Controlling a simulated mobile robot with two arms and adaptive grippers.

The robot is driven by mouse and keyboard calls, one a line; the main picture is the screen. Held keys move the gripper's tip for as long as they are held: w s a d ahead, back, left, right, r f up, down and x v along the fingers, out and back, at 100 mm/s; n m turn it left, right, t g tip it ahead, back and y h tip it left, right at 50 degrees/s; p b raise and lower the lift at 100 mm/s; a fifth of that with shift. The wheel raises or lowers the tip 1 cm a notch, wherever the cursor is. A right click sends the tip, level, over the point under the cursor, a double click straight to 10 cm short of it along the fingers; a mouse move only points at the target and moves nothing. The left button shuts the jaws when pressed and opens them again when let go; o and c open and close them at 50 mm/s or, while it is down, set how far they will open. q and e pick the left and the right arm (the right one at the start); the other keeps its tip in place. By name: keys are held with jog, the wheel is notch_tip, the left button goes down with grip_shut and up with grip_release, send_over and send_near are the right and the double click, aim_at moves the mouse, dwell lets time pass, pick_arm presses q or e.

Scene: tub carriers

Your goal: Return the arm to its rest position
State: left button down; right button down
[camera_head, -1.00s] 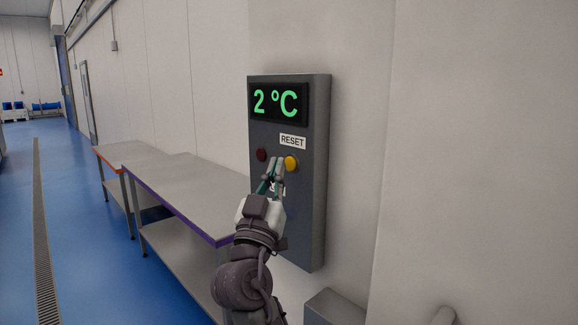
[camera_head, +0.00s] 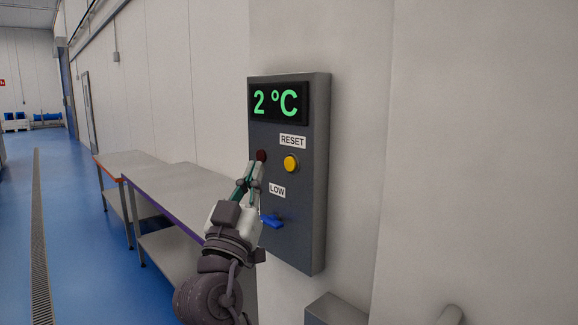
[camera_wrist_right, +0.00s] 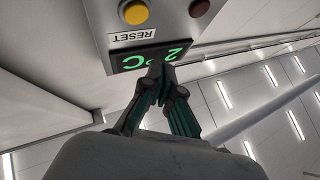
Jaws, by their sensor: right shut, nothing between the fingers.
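My right gripper (camera_head: 252,170) is shut and empty, in front of the lower left part of a dark grey wall panel (camera_head: 300,240). In the head view its tips appear just below a dark red light (camera_head: 261,155); I cannot tell the exact gap to the panel. A yellow button (camera_head: 290,164) under the RESET label is clear of the gripper. In the right wrist view the shut fingers (camera_wrist_right: 160,72) appear over the edge of the display, with the yellow button (camera_wrist_right: 135,12) beyond. My left gripper is out of view.
The panel display (camera_head: 278,102) reads 2 °C in green. A blue lever (camera_head: 271,221) sits below a LOW label (camera_head: 277,190). Steel tables (camera_head: 180,185) stand along the wall at left. A grey box (camera_head: 335,310) is below the panel. Blue floor at left is open.

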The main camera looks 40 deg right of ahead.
dwell(0.5)
